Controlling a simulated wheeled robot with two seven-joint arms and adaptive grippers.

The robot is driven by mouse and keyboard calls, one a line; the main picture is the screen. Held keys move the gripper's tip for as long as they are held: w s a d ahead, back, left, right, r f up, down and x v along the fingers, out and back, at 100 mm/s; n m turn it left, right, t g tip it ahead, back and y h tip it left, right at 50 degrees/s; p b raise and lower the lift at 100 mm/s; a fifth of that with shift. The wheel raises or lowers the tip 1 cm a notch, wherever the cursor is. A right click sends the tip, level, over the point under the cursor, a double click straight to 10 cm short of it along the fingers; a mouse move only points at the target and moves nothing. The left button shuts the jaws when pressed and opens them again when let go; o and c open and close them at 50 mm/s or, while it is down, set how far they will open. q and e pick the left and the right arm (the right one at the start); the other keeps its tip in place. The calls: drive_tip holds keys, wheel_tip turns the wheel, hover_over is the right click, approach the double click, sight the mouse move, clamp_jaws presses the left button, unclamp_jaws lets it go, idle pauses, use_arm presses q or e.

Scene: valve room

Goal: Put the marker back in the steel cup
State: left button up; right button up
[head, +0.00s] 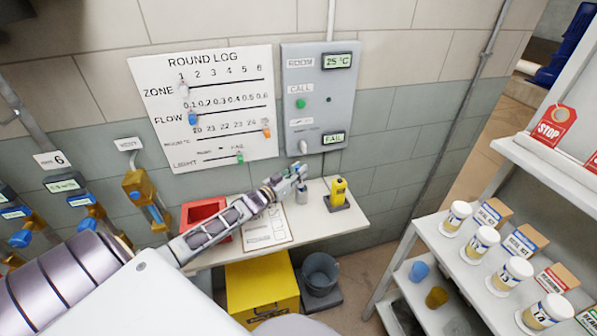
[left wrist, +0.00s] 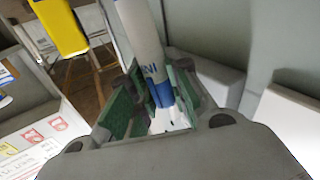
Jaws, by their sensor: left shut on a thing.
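My left gripper (head: 299,174) is over the small white table, in front of the wall panels. In the left wrist view its green-padded fingers (left wrist: 152,105) are shut on the marker (left wrist: 143,45), a white cylinder with a blue band and dark lettering. The marker's far end runs out of the top of that view. The steel cup (head: 302,195) is a small grey cylinder on the table just below the gripper in the head view. I cannot tell whether the marker touches or enters the cup. My right gripper is not in view.
A yellow handheld device (head: 340,190) stands right of the cup. A clipboard (head: 268,236) and red tray (head: 197,212) lie left. The round log board (head: 220,150) and grey control panel (head: 318,115) hang behind. A shelf with jars (head: 480,243) stands at right.

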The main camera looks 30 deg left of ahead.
use_arm(q)
drive_tip(key=shift+f, duration=0.45)
drive_tip(key=shift+f, duration=0.1)
drive_tip(key=o, duration=0.9)
drive_tip(key=shift+c, duration=0.2)
drive_tip(key=shift+r, duration=5)
